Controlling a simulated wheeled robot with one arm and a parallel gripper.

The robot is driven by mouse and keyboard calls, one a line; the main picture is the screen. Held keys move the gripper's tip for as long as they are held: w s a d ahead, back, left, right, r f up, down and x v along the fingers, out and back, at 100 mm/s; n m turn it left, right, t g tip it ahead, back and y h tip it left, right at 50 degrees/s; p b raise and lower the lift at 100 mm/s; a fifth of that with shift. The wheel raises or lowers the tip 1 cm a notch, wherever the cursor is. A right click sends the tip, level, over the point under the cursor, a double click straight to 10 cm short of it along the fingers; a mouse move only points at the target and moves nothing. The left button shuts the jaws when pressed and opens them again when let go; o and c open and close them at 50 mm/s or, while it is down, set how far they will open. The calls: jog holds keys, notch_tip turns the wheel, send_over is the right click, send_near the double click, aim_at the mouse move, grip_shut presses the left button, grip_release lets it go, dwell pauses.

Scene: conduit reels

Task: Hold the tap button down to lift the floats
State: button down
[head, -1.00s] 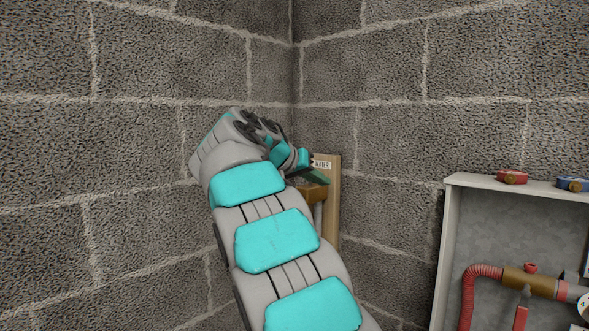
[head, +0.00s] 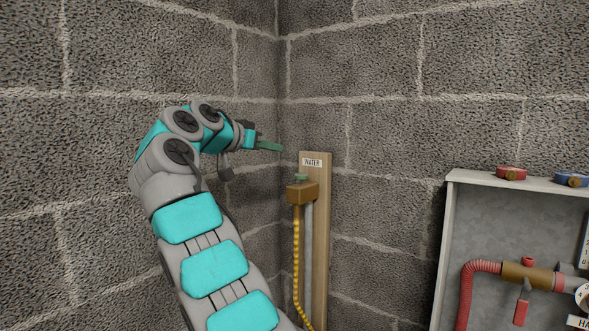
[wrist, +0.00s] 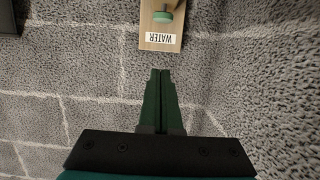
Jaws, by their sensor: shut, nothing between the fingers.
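The tap (head: 302,192) is a brass-coloured block on a wooden board (head: 320,240) labelled WATER, near the wall corner. Its green button (head: 301,177) sits on top. In the wrist view the button (wrist: 163,17) shows at the top, on the board (wrist: 147,42). My gripper (head: 281,149) is shut and empty, with green fingers. It is above and left of the button in the head view, apart from it. In the wrist view the fingertips (wrist: 160,72) point toward the board and stop short of the WATER label. No floats are in view.
A yellow hose (head: 296,250) hangs down from the tap beside a grey pipe. A grey open cabinet (head: 447,245) stands at the right, with a red reel (head: 511,173) and a blue reel (head: 572,180) on top. Block walls meet behind the board.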

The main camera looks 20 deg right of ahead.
send_over(297, 176)
notch_tip(297, 176, down, 3)
jog(key=shift+p, duration=0.35)
jog(key=shift+s+a+f+b, duration=0.1)
jog(key=shift+f+b, duration=0.55)
jog(key=shift+f, duration=0.05)
jog(key=shift+s+a+f+b, duration=0.1)
jog(key=shift+f+b, duration=0.5)
jog(key=shift+f, duration=0.1)
jog(key=shift+w+f, duration=0.1)
jog(key=shift+f, duration=0.3)
notch_tip(297, 176, down, 2)
jog(key=b, duration=0.2)
jog(key=shift+b, duration=0.3)
jog(key=shift+a, duration=0.1)
dwell(1.6)
